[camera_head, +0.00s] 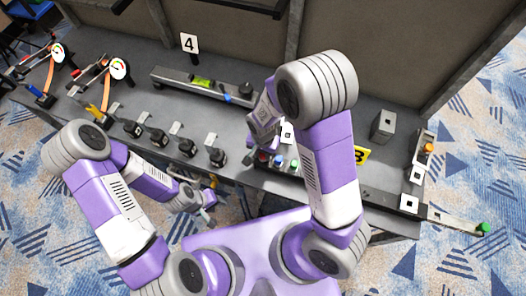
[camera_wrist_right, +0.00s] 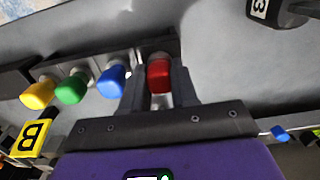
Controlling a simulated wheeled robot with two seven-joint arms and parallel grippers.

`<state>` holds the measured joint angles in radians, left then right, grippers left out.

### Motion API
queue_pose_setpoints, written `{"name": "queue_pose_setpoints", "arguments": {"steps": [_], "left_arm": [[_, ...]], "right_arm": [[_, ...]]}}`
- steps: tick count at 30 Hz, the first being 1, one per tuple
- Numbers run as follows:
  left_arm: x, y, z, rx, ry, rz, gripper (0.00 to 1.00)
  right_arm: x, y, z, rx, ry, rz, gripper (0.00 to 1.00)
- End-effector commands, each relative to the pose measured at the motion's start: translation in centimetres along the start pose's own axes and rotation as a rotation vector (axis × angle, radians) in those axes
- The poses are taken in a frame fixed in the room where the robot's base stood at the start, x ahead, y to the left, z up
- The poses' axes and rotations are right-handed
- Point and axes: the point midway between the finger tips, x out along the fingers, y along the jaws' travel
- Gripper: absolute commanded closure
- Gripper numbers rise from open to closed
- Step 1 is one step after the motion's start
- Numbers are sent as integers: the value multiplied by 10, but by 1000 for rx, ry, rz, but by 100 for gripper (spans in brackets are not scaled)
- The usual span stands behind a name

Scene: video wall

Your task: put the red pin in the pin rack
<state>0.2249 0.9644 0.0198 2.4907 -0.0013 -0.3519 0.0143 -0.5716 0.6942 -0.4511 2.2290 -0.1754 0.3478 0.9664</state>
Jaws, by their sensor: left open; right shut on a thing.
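The red pin (camera_wrist_right: 159,75) is between the two fingers of my right gripper (camera_wrist_right: 160,82) in the right wrist view. The gripper is shut on it. The pin is at the right end of the dark pin rack (camera_wrist_right: 168,44), in line with the blue pin (camera_wrist_right: 112,80), green pin (camera_wrist_right: 72,88) and yellow pin (camera_wrist_right: 38,94). I cannot tell how deep the red pin's lower end sits. In the head view my right gripper (camera_head: 252,153) is over the bench, partly hidden by its arm. My left gripper (camera_head: 207,205) is open and empty in front of the bench edge.
Several black handled tools stand along the bench front, one being the tool (camera_head: 217,157) left of my right gripper. A long rail (camera_head: 175,78) with a green level lies behind. A grey block (camera_head: 384,125) stands right.

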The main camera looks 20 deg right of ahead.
Motion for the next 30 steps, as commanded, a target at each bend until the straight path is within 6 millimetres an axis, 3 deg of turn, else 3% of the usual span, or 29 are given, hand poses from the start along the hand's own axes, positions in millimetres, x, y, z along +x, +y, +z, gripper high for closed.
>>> {"name": "queue_pose_setpoints", "arguments": {"steps": [5, 6, 11, 17, 22, 30], "left_arm": [[0, 0, 0, 0, 0, 0, 57], [0, 0, 0, 0, 0, 0, 57], [0, 0, 0, 0, 0, 0, 57], [0, 0, 0, 0, 0, 0, 57], [0, 0, 0, 0, 0, 0, 57], [-1, 0, 0, 0, 0, 0, 57]], "right_arm": [[0, 0, 0, 0, 0, 0, 100], [0, 0, 0, 0, 0, 0, 65], [0, 0, 0, 0, 0, 0, 42], [0, 0, 0, 0, 0, 0, 42], [0, 0, 0, 0, 0, 0, 16], [0, 2, 0, 1, -2, 4, 16]]}}
